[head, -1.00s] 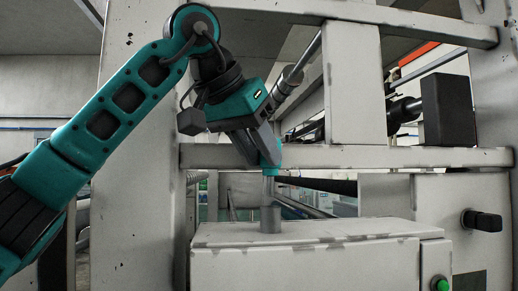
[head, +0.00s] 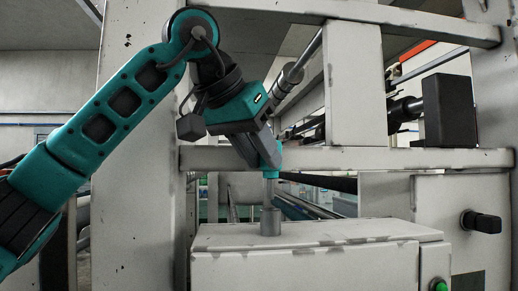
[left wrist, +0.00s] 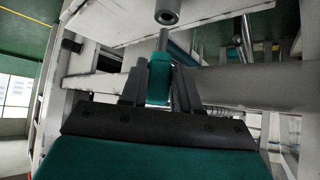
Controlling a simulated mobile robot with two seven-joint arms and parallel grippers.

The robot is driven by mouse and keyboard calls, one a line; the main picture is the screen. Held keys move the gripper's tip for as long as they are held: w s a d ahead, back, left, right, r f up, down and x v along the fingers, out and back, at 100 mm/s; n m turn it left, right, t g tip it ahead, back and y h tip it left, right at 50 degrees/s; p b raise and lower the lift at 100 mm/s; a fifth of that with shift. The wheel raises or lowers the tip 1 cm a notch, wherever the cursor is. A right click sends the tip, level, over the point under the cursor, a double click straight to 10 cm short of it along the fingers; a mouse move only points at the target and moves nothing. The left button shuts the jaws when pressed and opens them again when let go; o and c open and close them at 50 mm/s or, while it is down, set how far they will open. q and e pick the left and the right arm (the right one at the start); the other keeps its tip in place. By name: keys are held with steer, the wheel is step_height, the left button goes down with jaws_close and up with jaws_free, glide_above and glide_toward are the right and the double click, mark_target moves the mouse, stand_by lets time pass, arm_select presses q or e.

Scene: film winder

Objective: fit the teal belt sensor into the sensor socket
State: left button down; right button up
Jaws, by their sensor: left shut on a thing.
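The teal belt sensor (left wrist: 158,80) is held between the fingers of my left gripper (head: 265,158). It also shows in the head view as a teal body (head: 270,157) with a thin grey rod below it. The sensor socket (head: 270,222) is a short grey upright cylinder on top of the white cabinet. The rod points down at it, and its end is close to the socket's mouth. In the left wrist view the dark hole of the socket (left wrist: 167,14) shows, with the rod's end close beside its rim. I cannot tell if they touch. My right gripper is out of view.
The white cabinet (head: 330,234) has a green button at its right. A white horizontal beam (head: 400,158) runs right behind the gripper, and a wide white post (head: 135,150) stands behind my left arm. A black knob (head: 482,221) sticks out at the right.

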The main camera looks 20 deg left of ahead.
arm_select(q)
steer(key=shift+f, duration=0.25)
steer(key=shift+f+b, duration=0.45)
steer(key=shift+f, duration=0.8)
steer(key=shift+p, duration=0.4)
stand_by(0.4)
steer(key=shift+p, duration=0.3)
steer(key=shift+f, duration=0.15)
